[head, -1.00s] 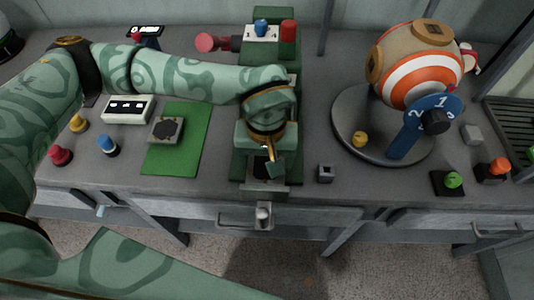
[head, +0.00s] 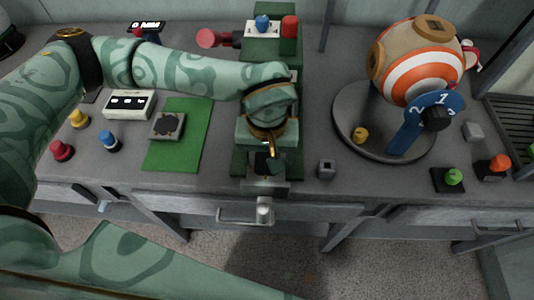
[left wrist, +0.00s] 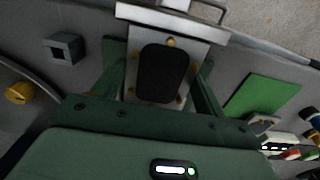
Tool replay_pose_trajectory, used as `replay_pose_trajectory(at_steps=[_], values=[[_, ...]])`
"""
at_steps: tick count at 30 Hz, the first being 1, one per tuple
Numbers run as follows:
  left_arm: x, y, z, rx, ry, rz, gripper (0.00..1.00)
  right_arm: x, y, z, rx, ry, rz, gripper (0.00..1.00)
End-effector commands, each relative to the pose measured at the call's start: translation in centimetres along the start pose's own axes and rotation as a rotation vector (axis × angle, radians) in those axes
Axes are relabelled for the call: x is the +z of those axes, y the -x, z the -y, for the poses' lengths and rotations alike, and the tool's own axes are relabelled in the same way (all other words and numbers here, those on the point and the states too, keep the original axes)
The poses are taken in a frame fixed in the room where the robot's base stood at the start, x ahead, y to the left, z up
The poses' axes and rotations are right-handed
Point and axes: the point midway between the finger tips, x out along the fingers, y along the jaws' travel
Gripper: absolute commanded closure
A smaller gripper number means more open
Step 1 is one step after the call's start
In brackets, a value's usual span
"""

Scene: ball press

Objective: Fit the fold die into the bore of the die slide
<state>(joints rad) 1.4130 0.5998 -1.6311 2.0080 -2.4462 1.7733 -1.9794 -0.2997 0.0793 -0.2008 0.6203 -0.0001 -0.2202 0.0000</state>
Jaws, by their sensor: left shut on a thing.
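My left gripper (head: 266,158) is over the front of the green press, above the grey die slide (head: 266,187). It is shut on a dark piece, which I take to be the fold die (head: 262,162). In the left wrist view a dark rounded block, taken as the fold die (left wrist: 163,73), lies over the grey plate of the die slide (left wrist: 130,85), with small brass spots around it. The block covers the bore, so I cannot tell whether it is inside or just above it. My right gripper is not in view.
The green press (head: 240,160) flanks the slide on both sides. A small grey block with a square hole (head: 326,169) stands right of it. A green mat (head: 160,158) with a grey block (head: 167,126) lies left. A round turntable (head: 350,145) with a striped ball is at right.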

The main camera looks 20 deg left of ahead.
Motion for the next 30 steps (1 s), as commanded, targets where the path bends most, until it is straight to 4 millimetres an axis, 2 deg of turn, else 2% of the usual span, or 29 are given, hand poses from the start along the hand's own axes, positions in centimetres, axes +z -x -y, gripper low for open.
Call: replay_pose_trajectory(at_steps=[30], values=[[-0.01,0.03,-0.02,0.001,-0.001,-0.001,0.57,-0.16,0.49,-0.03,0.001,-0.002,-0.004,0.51]])
